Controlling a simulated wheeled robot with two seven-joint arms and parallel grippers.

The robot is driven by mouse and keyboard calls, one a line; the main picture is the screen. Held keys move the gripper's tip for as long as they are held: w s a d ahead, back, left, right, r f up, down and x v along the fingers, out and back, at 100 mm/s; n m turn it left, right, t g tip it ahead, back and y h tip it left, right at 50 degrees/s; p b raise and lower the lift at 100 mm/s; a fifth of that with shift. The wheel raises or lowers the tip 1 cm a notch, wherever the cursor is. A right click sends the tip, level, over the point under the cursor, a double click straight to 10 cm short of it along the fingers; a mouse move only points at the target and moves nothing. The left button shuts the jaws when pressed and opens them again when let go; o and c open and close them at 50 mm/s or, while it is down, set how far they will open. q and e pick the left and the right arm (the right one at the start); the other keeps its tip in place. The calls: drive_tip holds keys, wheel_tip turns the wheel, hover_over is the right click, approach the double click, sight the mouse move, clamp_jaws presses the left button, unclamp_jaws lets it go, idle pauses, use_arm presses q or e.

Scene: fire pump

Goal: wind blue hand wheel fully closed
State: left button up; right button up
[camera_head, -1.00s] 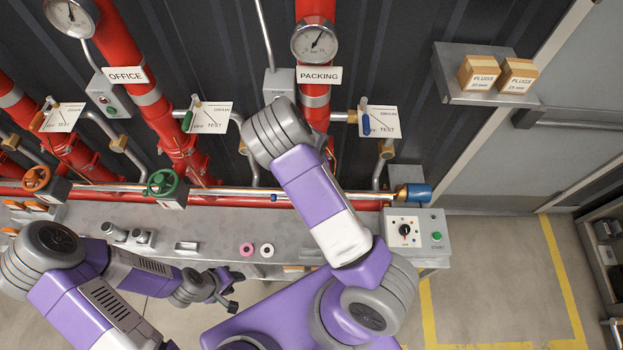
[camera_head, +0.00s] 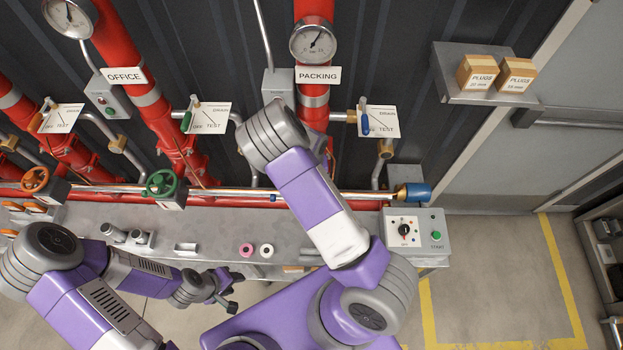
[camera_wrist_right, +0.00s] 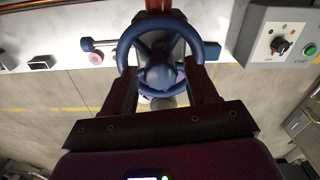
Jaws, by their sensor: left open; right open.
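The blue hand wheel (camera_wrist_right: 161,76) faces the right wrist camera, with spokes and a round hub. My right gripper (camera_wrist_right: 164,72) is open, with one dark finger on each side of the wheel's lower half. The fingers overlap the rim in the picture; I cannot tell whether they touch it. In the head view my right arm hides this wheel and the right gripper. My left gripper (camera_head: 231,296) is open and empty, low in front of the bench, away from the wheel.
An orange wheel (camera_head: 35,179) and a green wheel (camera_head: 162,182) sit on other risers to the left. A control box (camera_head: 415,232) with a black selector and green button stands on the bench (camera_head: 215,220) at right. Yellow-lined floor beyond it is clear.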

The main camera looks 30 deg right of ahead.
drive_tip(key=n, duration=0.6)
drive_tip(key=shift+a, duration=0.1)
drive_tip(key=n+b, duration=0.1)
drive_tip(key=n, duration=0.5)
drive_tip(key=shift+a, duration=0.1)
drive_tip(key=n, duration=0.5)
drive_tip(key=shift+b, duration=0.35)
drive_tip(key=n, duration=0.3)
drive_tip(key=shift+s+n+b, duration=0.1)
drive_tip(key=shift+n+b, duration=0.2)
drive_tip(key=shift+n, duration=0.1)
drive_tip(key=n, duration=0.2)
drive_tip(key=shift+a+n, duration=0.1)
drive_tip(key=shift+n, duration=0.3)
